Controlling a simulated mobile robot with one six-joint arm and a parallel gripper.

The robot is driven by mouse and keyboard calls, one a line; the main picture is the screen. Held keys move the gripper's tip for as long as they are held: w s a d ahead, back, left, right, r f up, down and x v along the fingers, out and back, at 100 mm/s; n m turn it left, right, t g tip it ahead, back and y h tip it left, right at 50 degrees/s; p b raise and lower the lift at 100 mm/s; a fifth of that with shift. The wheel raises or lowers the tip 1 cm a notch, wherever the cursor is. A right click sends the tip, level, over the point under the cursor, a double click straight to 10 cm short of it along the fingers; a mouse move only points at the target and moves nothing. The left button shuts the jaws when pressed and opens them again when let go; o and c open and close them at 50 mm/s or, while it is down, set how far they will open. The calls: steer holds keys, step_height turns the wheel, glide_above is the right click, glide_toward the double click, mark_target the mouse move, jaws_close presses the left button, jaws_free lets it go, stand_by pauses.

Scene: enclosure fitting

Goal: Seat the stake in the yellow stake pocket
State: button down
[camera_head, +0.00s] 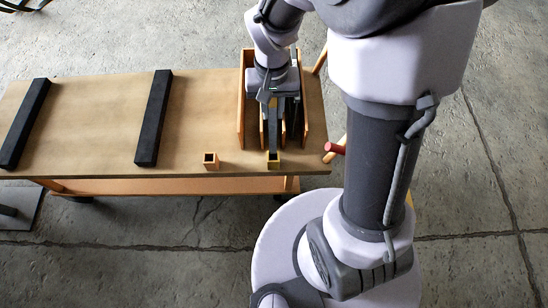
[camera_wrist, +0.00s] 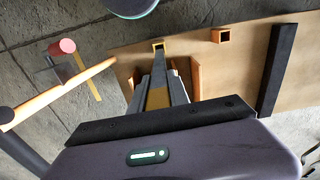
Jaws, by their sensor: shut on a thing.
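My gripper (camera_head: 270,97) is shut on a long dark grey stake (camera_head: 273,130) among the wooden panels at the table's right end. In the wrist view the stake (camera_wrist: 161,66) runs away from between the fingers of my gripper (camera_wrist: 160,88). The small square yellow stake pocket (camera_head: 273,160) stands near the table's front edge. In the wrist view the stake's far end lies at the yellow pocket (camera_wrist: 158,46). I cannot tell whether that end is inside the mouth or just beside or above it. The fingers partly hide the stake's held part.
An orange square pocket (camera_head: 211,160) stands left of the yellow one. Upright wooden panels (camera_head: 304,108) flank my gripper. Two black bars (camera_head: 153,118) (camera_head: 25,122) lie across the table (camera_head: 95,120). A red-ended peg (camera_head: 335,148) juts out at the right. The table between the bars is clear.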

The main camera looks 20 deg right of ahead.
mark_target(273, 132)
step_height(273, 132, down, 10)
steer(key=b, duration=0.4)
steer(key=shift+s+b, duration=0.1)
steer(key=shift+b, duration=0.25)
steer(key=shift+f, duration=0.15)
steer(key=c, duration=1.2)
jaws_free()
steer(key=shift+c, duration=0.2)
